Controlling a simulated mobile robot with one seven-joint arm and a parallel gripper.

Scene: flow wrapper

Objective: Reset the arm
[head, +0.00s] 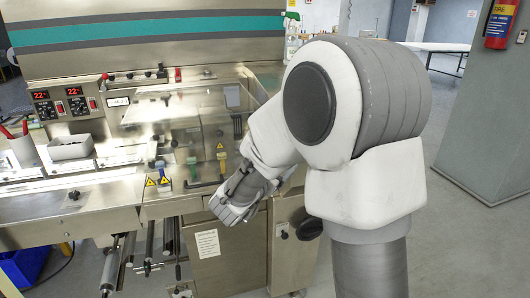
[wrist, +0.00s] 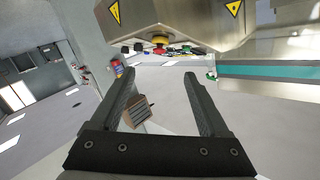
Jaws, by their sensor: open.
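My gripper (wrist: 158,92) shows in the wrist view with its two dark fingers spread wide apart and nothing between them. In the head view my gripper (head: 232,208) is low in front of the steel flow wrapper (head: 215,255), at the end of my folded white and grey arm. From the head view I cannot tell whether it touches the machine's front.
The wrapper's worktop holds a grey bin (head: 70,147) and a cup with red-handled tools (head: 22,150) at the left. A clear guard (head: 205,135) covers its middle. A blue crate (head: 25,265) is on the floor at lower left. Open floor lies to the right, before a pillar with a fire extinguisher (head: 500,25).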

